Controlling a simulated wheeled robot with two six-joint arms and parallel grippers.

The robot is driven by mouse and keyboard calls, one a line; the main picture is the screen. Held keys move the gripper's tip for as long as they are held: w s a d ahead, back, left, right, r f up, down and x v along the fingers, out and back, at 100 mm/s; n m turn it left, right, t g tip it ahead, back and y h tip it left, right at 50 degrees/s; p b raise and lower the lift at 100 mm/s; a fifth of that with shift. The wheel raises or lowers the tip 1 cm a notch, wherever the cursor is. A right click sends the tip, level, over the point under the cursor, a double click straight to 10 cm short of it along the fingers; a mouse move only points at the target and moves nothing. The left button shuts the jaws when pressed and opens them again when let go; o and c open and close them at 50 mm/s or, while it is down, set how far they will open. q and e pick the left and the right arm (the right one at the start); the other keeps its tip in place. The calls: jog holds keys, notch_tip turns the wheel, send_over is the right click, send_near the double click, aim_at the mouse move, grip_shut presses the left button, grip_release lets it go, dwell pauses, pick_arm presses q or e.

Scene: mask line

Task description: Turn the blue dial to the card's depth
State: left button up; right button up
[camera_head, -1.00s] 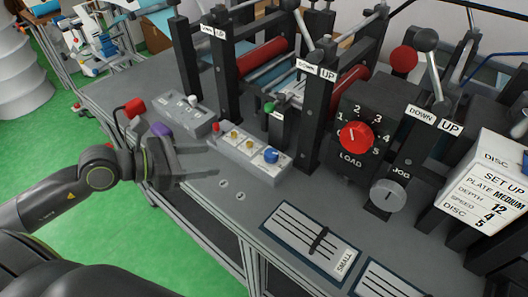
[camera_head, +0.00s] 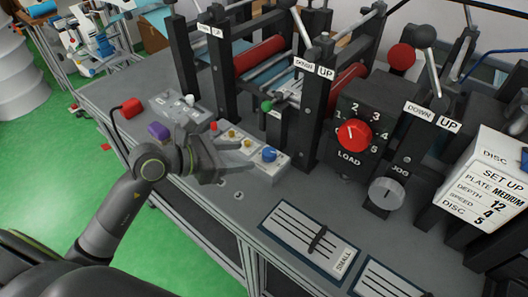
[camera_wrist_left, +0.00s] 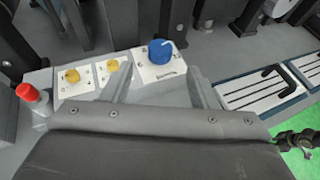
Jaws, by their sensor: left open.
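The blue dial (camera_head: 269,154) sits at the right end of a grey control box (camera_head: 246,165), beside yellow knobs (camera_head: 232,133). In the left wrist view the blue dial (camera_wrist_left: 161,51) has a white pointer mark and stands just beyond my fingers. My left gripper (camera_head: 246,162) is open and empty, in front of the box, its fingers pointing toward the dial but apart from it. The setup card (camera_head: 490,190) at the right reads plate medium, depth 12, speed 4, disc 5.
A red LOAD dial (camera_head: 353,135) and a grey JOG knob (camera_head: 386,194) are to the right. A SMALL slider panel (camera_head: 311,241) lies on the bench front. Black press uprights with levers stand behind the box. A purple block (camera_head: 159,131) is at the left.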

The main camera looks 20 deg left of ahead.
aim_at(264, 152)
pick_arm(q)
jog(key=shift+p+x, duration=0.3)
jog(key=shift+x, duration=3.55)
jog(key=c, duration=1)
jog(key=shift+f+m+g+b, duration=0.2)
jog(key=shift+m+g+b, duration=0.1)
jog(key=shift+b, duration=0.25)
jog(key=m+g+h+b, duration=0.1)
jog(key=b, duration=0.1)
jog(key=m+g+h+b, duration=0.1)
jog(key=m+g+b, duration=0.1)
jog(key=b, duration=0.1)
jog(key=shift+w+a+f+h, duration=0.1)
jog(key=shift+w+a+h, duration=0.1)
jog(key=shift+h, duration=0.1)
jog(key=shift+m+g+b, duration=0.5)
jog(key=shift+b, duration=0.25)
jog(key=shift+r, duration=0.25)
